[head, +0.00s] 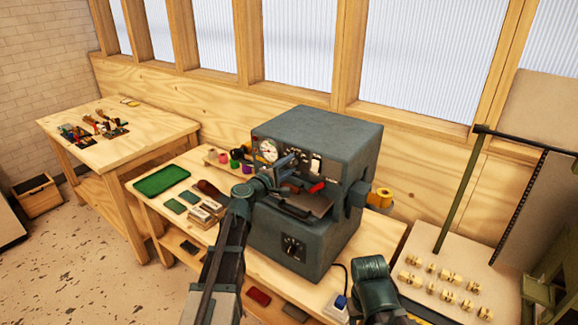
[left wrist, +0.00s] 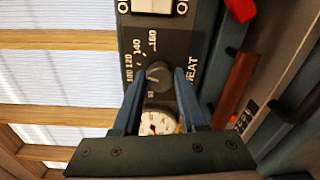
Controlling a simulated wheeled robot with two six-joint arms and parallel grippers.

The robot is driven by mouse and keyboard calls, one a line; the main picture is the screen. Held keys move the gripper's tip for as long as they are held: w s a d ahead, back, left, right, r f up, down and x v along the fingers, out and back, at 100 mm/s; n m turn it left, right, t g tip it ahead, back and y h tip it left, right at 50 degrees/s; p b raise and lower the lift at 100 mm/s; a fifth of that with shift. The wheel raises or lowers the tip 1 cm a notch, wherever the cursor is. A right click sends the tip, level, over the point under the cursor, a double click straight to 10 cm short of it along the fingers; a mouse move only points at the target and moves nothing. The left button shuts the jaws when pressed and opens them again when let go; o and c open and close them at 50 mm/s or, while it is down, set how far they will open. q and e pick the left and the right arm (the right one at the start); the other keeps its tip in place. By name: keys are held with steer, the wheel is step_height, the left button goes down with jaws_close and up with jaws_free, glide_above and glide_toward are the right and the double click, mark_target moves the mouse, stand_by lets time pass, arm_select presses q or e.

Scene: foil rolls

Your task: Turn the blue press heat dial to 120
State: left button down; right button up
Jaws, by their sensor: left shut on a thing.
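The blue-grey press (head: 325,140) stands on the wooden bench. Its dark round heat dial (left wrist: 158,76) shows in the left wrist view beside a scale with 100, 120, 140 and 160; the word HEAT is partly covered. My left gripper (left wrist: 159,82) has its two blue fingers on either side of the dial and is shut on it. I cannot tell clearly which number the dial points at. In the head view the left gripper (head: 278,168) is at the press's upper front panel and hides the dial.
A white gauge (left wrist: 157,122) sits close to the dial, partly behind the gripper; it also shows in the head view (head: 268,150). A red handle (head: 317,187) is to the right. A green tray (head: 160,180) and small blocks lie left of the press.

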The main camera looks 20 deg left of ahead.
arm_select(q)
steer(key=shift+c, duration=2.2)
jaws_free()
steer(key=v, duration=1.3)
steer(key=shift+s, duration=0.4)
steer(key=s+d+f+m+g+h, duration=0.1)
steer(key=s+d+f+m+g, duration=0.3)
steer(key=d, duration=0.3)
steer(key=s+d+f+m+g, duration=0.35)
steer(key=d+f, duration=0.25)
steer(key=d, duration=0.2)
steer(key=s+d+f+m+g+h, duration=0.1)
steer(key=s+d+f+m+g, duration=0.1)
steer(key=d+f+m+g, duration=0.4)
steer(key=s+f+m+g+y, duration=0.1)
steer(key=s+f+m+y, duration=0.1)
steer(key=s, duration=0.5)
steer(key=s+f+m+g+y, duration=0.2)
steer(key=s+f+m+y, duration=0.1)
steer(key=s+y, duration=0.3)
steer(key=shift+s+d+f+m+y, duration=0.2)
steer(key=shift+s+m+y, duration=0.15)
steer(key=shift+m+y, duration=0.3)
